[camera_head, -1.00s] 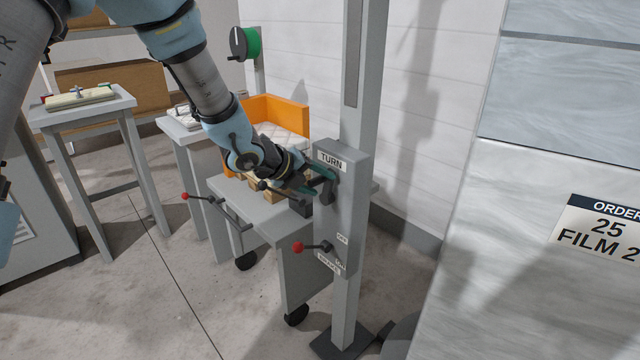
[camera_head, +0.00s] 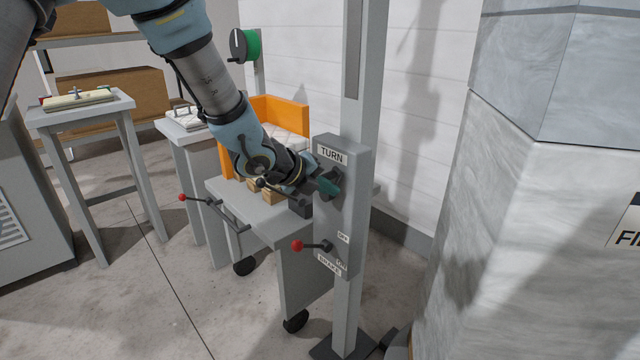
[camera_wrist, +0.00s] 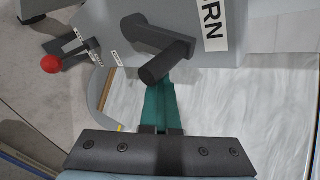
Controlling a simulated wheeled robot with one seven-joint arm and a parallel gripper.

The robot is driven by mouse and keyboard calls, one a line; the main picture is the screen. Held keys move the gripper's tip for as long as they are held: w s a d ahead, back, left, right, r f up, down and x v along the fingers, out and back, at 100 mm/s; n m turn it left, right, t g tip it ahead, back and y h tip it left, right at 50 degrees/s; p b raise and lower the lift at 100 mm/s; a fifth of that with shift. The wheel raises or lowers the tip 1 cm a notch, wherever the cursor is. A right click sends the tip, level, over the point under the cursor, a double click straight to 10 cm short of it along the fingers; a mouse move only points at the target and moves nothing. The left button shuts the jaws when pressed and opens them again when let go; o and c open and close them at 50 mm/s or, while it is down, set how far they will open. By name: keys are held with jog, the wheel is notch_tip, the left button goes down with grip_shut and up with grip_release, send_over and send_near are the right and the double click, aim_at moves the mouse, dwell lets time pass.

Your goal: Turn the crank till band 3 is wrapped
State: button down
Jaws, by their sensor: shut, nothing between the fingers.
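The dark crank (camera_head: 337,182) sits on the grey box (camera_head: 350,215) labelled TURN, on an upright post. In the wrist view, the crank's round handle (camera_wrist: 166,62) sticks out towards the camera. My gripper (camera_head: 328,187) has its teal fingers shut with nothing between them. In the wrist view the fingers (camera_wrist: 160,105) lie right beside the handle, which overlaps their tips; I cannot tell whether they touch. The load (camera_head: 540,190) at the right is covered in pale, glossy film, with a corner edge towards me and a seam across it. I cannot tell which part is band 3.
A red-knobbed lever (camera_head: 298,246) sits below the crank, by the OFF, ON and BRAKE labels. Another red-knobbed lever (camera_head: 183,198) is on the low grey table (camera_head: 262,215). An orange bin (camera_head: 278,108) stands behind. The floor at the left front is clear.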

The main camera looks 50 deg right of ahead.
jog(key=s+f+b, duration=0.1)
jog(key=f+b, duration=0.1)
jog(key=shift+s+a+b, duration=0.1)
jog(key=shift+b, duration=0.3)
dwell(0.3)
